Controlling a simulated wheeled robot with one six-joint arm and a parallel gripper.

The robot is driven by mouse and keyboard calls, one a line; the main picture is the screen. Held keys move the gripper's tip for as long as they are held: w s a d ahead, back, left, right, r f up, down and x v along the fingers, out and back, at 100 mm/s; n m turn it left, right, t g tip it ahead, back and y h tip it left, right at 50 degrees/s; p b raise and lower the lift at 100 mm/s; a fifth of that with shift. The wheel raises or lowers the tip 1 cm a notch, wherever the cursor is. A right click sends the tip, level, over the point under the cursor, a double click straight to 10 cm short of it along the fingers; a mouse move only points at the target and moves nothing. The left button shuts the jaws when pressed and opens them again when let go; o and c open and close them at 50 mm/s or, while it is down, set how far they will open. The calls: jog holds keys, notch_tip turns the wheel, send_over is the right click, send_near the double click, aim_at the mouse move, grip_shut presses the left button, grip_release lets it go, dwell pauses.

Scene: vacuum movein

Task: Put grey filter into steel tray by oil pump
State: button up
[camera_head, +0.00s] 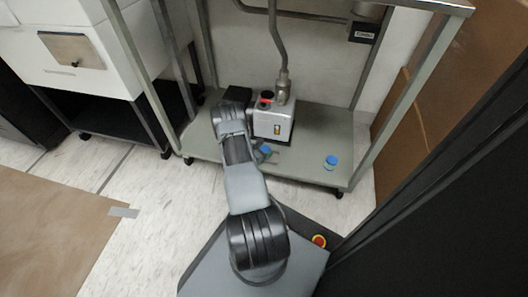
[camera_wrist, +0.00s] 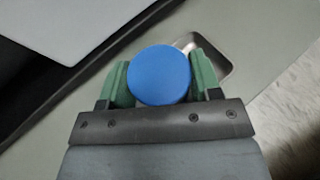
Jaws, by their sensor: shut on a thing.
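My gripper (camera_wrist: 160,80) is shut on a round, blue-topped thing (camera_wrist: 160,73), held between its two green fingers. Only its blue top shows, so I cannot tell its side or whether it is a filter; I make out no plainly grey filter. A shiny recessed shape with a rounded corner, apparently the steel tray (camera_wrist: 213,63), lies behind the blue top and right finger. Its rest is hidden. In the head view, the held blue top (camera_head: 265,150) is just in front of the boxy metal oil pump (camera_head: 274,120), beside my arm's end.
A small blue-topped jar (camera_head: 331,163) stands on the right of the grey-green low shelf (camera_head: 305,172). Metal frame posts flank the shelf. A pipe (camera_head: 276,45) rises from the pump.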

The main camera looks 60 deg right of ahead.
jog(key=shift+f, duration=0.1)
jog(key=o, duration=0.9)
jog(key=shift+o, duration=0.2)
jog(key=p+v, duration=0.5)
jog(key=v, duration=0.7)
jog(key=w+a+r+m+y, duration=0.2)
jog(key=a+r+m, duration=0.25)
jog(key=r, duration=0.65)
jog(key=w+a+r+m+y, duration=0.2)
jog(key=a+r+m, duration=0.25)
jog(key=r, duration=0.55)
jog(key=s+a+r+m+t+y, duration=0.3)
jog(key=a+r, duration=0.5)
jog(key=a, duration=0.4)
jog(key=s+a+r+m+t+y, duration=0.2)
jog(key=a+r+y, duration=0.4)
jog(key=a+r, duration=0.3)
jog(key=s+a+t, duration=0.1)
jog(key=s+a, duration=0.1)
jog(key=shift+s+a+m+t, duration=0.3)
jog(key=shift+s+a+m, duration=0.05)
jog(key=shift+m, duration=0.05)
